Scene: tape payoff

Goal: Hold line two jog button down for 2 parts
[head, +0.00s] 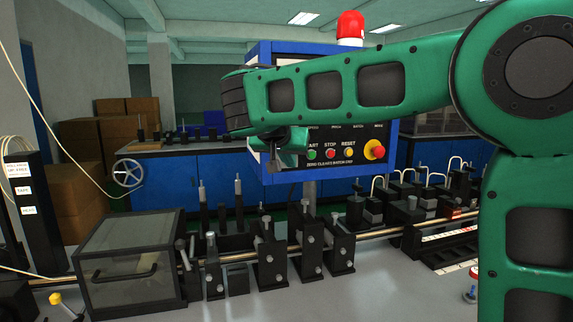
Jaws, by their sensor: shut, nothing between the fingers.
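A blue-framed control panel (346,172) stands behind my arm. Its lower strip shows a green START button (312,154), a red STOP button (330,153), a yellow RESET button (348,152) and a red mushroom knob on yellow (374,150). My arm hides most of the panel's upper part. I cannot make out a button marked line two jog. My gripper (275,160) is shut and empty, in front of the panel's lower left corner, left of the START button. I cannot tell whether it touches the panel.
A red beacon (350,27) tops the panel. Below, a row of black fixtures (270,255) runs along a rod on the grey bench (350,300). A dark clear-lidded box (125,265) stands front left. Blue cabinets (180,180) and cartons (82,185) are behind.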

